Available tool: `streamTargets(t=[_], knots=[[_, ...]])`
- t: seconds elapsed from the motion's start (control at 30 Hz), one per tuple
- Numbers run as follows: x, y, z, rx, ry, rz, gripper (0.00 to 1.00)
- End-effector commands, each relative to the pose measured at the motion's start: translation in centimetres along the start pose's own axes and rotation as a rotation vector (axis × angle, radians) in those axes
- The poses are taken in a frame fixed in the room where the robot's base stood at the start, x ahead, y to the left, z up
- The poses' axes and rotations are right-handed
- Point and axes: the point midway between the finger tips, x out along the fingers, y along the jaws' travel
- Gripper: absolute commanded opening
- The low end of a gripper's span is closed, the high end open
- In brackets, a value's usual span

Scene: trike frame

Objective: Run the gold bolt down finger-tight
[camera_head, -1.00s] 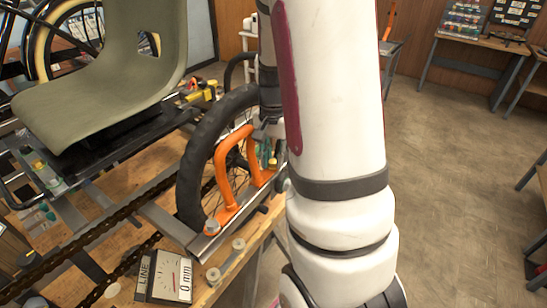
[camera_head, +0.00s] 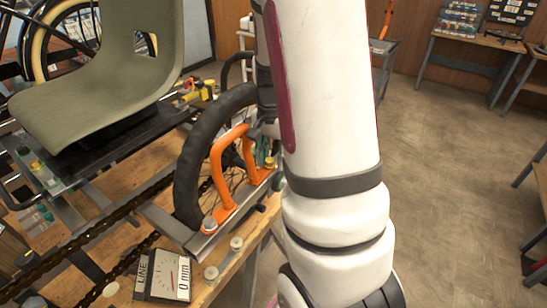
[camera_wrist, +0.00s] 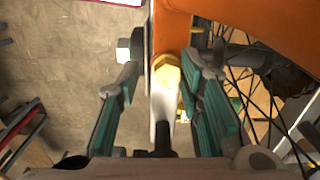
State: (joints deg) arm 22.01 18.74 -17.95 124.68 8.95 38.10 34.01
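The gold bolt (camera_wrist: 167,72) shows near the middle of the wrist view, its hex head against the edge of the orange bracket (camera_wrist: 220,22). My gripper (camera_wrist: 160,82) is open, with a teal-padded finger on each side. The bolt head lies between the fingertips, nearer the right one. A gap shows on the left; I cannot tell whether the right finger touches it. In the head view, a small gold piece (camera_head: 269,162) shows beside the orange bracket (camera_head: 229,160), and my arm hides most of my gripper.
A silver hex bolt (camera_wrist: 123,50) stands left of the gold one. The black wheel (camera_head: 190,165) and its spokes are close to the bracket. A dial gauge (camera_head: 165,276) sits on the wooden bench. Open floor (camera_head: 450,190) lies to the right.

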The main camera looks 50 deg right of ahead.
Motion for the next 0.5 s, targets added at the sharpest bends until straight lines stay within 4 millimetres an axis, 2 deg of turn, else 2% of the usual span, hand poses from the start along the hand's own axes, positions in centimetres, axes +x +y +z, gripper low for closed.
streamTargets(t=[0.03, 0.17, 0.4, 0.5], knots=[[0.06, -1.0, -0.01, -0.026, 0.006, -0.014, 0.3], [0.1, -1.02, 0.02, -0.108, 0.007, -0.014, 0.3], [0.14, -1.02, 0.04, -0.121, 0.006, -0.014, 0.3], [0.06, -0.84, 0.06, -0.186, 0.005, -0.013, 0.3]])
